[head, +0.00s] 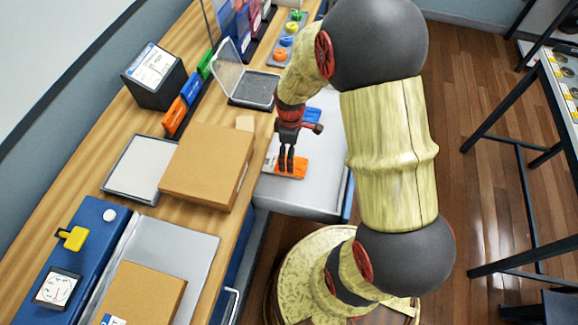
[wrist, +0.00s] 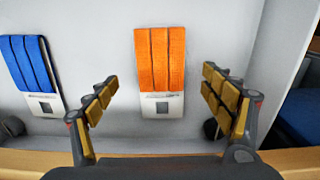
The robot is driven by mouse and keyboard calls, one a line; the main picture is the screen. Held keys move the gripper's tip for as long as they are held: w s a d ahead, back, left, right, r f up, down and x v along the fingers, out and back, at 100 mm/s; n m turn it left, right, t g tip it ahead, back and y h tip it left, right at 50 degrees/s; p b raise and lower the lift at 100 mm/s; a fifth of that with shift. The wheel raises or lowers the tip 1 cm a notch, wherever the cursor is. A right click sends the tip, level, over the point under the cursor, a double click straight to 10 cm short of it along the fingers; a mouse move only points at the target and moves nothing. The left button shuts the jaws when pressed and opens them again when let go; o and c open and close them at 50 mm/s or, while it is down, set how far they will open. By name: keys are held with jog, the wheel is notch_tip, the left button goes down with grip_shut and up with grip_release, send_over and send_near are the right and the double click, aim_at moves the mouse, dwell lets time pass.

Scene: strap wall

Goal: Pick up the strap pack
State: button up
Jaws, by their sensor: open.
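An orange strap pack (head: 299,169) with a pale label end lies flat on a light grey surface (head: 320,190). It also shows in the wrist view (wrist: 160,58), centred between my fingers. A blue strap pack (wrist: 31,62) lies to its left there, and partly shows in the head view (head: 313,114). My gripper (head: 286,170) points down over the orange pack and hides part of it in the head view. In the wrist view my gripper (wrist: 160,85) is open, one finger on each side of the orange pack, with gaps and nothing held.
A wooden bench (head: 100,125) runs along the left with a cardboard box (head: 208,165), a clear-lidded case (head: 247,88) and a dark box (head: 155,77). A dark-legged table (head: 520,145) stands at the right.

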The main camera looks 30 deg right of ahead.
notch_tip(320, 180, down, 6)
jog(key=b, duration=0.2)
jog(key=shift+f+b, duration=0.15)
jog(key=shift+b, duration=0.25)
jog(key=shift+c, duration=1)
jog(key=shift+s, duration=0.1)
jog(key=c, duration=0.9)
